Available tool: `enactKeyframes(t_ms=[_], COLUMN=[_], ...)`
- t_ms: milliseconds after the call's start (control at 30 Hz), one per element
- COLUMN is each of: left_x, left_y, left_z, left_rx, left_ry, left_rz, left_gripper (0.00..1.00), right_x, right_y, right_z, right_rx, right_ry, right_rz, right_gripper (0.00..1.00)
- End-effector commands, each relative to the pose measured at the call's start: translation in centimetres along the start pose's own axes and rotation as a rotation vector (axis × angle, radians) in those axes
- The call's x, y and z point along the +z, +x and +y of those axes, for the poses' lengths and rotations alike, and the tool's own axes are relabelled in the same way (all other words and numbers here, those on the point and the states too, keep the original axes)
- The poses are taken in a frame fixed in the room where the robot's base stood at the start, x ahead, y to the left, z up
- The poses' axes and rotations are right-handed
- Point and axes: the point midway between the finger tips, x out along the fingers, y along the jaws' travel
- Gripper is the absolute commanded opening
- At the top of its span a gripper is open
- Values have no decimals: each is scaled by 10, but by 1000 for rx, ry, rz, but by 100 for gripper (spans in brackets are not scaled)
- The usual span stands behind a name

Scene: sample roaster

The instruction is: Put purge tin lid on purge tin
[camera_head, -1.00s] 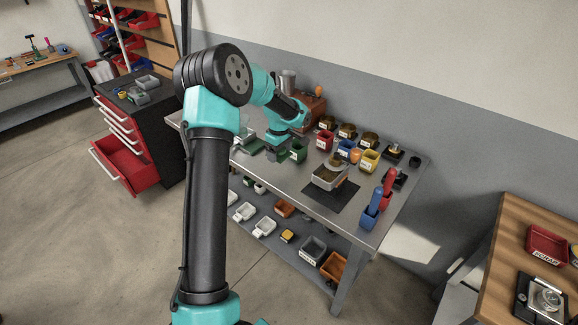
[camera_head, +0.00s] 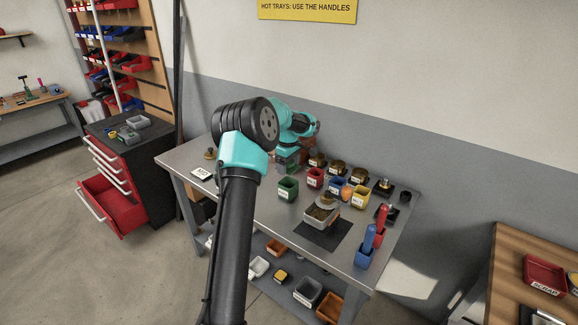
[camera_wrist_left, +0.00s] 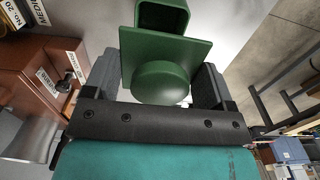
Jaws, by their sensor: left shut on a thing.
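My left gripper (camera_head: 287,166) is shut on the green purge tin lid, a square plate with a round knob. In the left wrist view the lid (camera_wrist_left: 165,50) sits with its knob between the fingers (camera_wrist_left: 160,85). The green purge tin (camera_head: 288,189) stands open on the metal bench in the head view, just in front of and below the gripper. In the left wrist view the tin (camera_wrist_left: 163,14) shows just beyond the lid's edge. The lid appears apart from the tin. My right gripper is not in view.
A red bin (camera_head: 315,178), a blue bin (camera_head: 338,184) and a yellow bin (camera_head: 360,198) stand right of the tin. A filled tray (camera_head: 320,214) sits on a dark mat (camera_head: 326,236). The bench (camera_head: 250,190) left of the tin is mostly clear.

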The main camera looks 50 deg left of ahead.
Motion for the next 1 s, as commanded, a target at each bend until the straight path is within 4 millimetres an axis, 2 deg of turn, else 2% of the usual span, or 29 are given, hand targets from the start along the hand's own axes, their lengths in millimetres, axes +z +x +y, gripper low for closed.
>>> enactKeyframes(t_ms=[700, 1000], left_x=[0, 0], left_y=[48, 57], left_z=[0, 0], left_rx=[-2, 0], left_ry=[0, 0], left_rz=[0, 1], left_gripper=[55, 55], right_x=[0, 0], right_y=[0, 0], right_z=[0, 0], right_rx=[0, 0], right_ry=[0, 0], right_rz=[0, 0], right_gripper=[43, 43])
